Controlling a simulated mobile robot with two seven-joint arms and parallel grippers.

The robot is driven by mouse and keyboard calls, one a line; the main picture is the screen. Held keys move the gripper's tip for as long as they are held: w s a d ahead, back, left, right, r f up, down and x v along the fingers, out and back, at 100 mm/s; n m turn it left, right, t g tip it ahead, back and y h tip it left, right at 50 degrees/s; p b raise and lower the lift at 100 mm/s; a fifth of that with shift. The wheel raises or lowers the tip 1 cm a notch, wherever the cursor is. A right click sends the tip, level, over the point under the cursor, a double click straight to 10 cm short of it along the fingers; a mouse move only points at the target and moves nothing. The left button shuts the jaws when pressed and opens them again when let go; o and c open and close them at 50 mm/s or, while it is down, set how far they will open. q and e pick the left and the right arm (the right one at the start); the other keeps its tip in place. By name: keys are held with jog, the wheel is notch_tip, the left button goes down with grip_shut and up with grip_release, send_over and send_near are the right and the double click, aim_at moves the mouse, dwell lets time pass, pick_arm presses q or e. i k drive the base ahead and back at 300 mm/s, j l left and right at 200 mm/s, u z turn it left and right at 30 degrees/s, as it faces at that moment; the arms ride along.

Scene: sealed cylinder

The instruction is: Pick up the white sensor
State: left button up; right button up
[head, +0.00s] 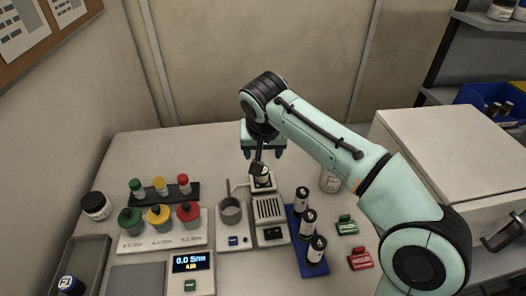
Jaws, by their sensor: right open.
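My right gripper (263,154) comes in from the right and points down over the middle of the bench, its two fingers apart. Just below it, a small white and dark piece (262,172) stands at the back of a light-grey device with a slotted top (268,210). It may be the white sensor, but it is too small to be sure. I cannot tell whether the fingers are around it or above it. A thin white rod (239,185) shows beside it, above a grey round cup (231,210). My left gripper is not in view.
Left are green, yellow and red-capped containers (159,216) in a white holder, smaller capped vials (160,189) behind, and a meter (191,263) reading 0.0 S/m. Right are dark vials in a blue rack (296,228), a white bottle (330,181), and green (346,226) and red (360,259) blocks.

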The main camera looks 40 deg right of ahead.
aim_at(309, 218)
jog(key=k, duration=1.5)
